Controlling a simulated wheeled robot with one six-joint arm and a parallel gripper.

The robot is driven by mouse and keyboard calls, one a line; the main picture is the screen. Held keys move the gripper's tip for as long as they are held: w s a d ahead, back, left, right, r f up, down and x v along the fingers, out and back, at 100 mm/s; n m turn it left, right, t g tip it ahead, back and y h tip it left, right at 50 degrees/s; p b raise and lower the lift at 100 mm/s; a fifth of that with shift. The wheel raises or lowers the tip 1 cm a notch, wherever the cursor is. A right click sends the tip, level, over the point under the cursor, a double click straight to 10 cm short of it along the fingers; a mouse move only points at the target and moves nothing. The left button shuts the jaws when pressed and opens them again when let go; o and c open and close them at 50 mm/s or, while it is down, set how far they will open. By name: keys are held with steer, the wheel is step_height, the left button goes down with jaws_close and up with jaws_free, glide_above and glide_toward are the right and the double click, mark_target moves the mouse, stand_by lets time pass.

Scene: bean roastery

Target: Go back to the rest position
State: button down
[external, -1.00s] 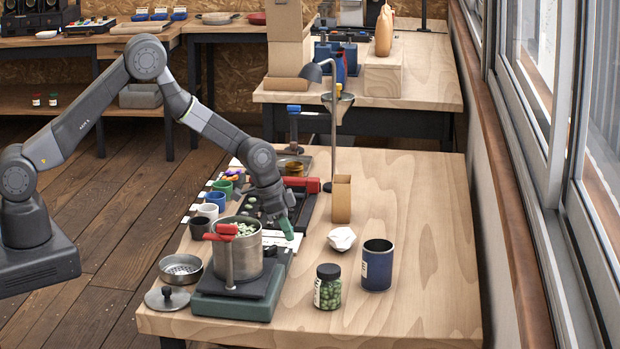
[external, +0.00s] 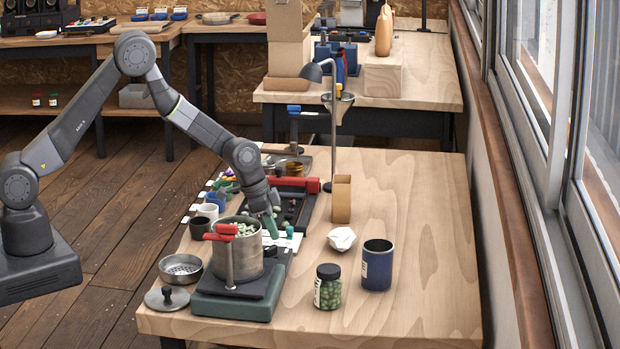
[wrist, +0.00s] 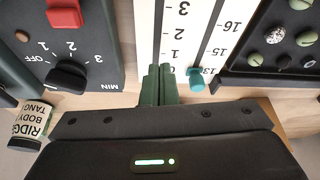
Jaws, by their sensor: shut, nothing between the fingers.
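My gripper (external: 271,226) is over the table, just behind the metal pot of green beans (external: 238,260). Its green fingers are closed together with nothing between them. In the wrist view the shut fingers (wrist: 158,84) sit over a white scale strip (wrist: 174,30) printed with numbers, left of a teal knob (wrist: 196,78). Whether the fingertips touch the strip cannot be told.
A jar of green beans (external: 328,287), a blue canister (external: 377,265) and crumpled paper (external: 342,238) stand to the right. A tall lamp (external: 333,130) rises behind. A dark control panel (wrist: 70,45) and a bean tray (wrist: 275,45) flank the strip. The table's right side is clear.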

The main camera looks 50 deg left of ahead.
steer(key=s+a+r+b, duration=0.2)
steer(key=a+b, duration=0.1)
steer(key=s+a+r+b, duration=0.1)
steer(key=s, duration=0.1)
steer(key=shift+a, duration=0.3)
steer(key=v, duration=0.7)
steer(key=x, duration=0.6)
steer(key=shift+f, duration=0.35)
steer(key=w+d+f+p, duration=0.1)
steer(key=p, duration=0.1)
steer(key=w+d+f+p, duration=0.2)
steer(key=shift+d, duration=0.25)
steer(key=w+d+p, duration=0.1)
steer(key=w+d, duration=0.2)
steer(key=w, duration=0.1)
steer(key=w+d+p, duration=0.1)
steer(key=w+d, duration=0.3)
steer(key=shift+d+f, duration=0.1)
steer(key=shift+f, duration=0.1)
steer(key=b+v, duration=0.1)
steer(key=v, duration=0.9)
steer(key=shift+r, duration=0.2)
steer(key=c, duration=2.2)
jaws_free()
steer(key=shift+d, duration=0.15)
